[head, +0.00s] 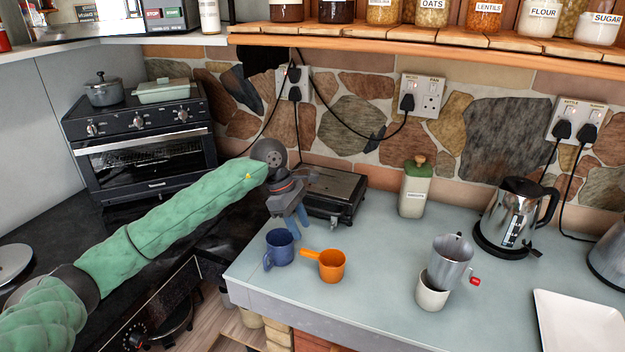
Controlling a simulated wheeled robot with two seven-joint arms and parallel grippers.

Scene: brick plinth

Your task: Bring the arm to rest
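My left arm, in a green padded sleeve, reaches in from the left in the head view. Its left gripper (297,225) points down at the back left of the counter, just behind and to the right of a blue mug (279,249). Its two blue fingers show apart with nothing seen between them. The mug stands upright on the counter (385,262); whether the fingers touch it is hard to tell. My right gripper is not in view.
An orange handled cup (331,266) stands right of the mug. A black appliance (334,194) sits behind the gripper. A kettle (514,212), green-topped jar (414,188) and white tray (578,325) are right. The middle counter is clear.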

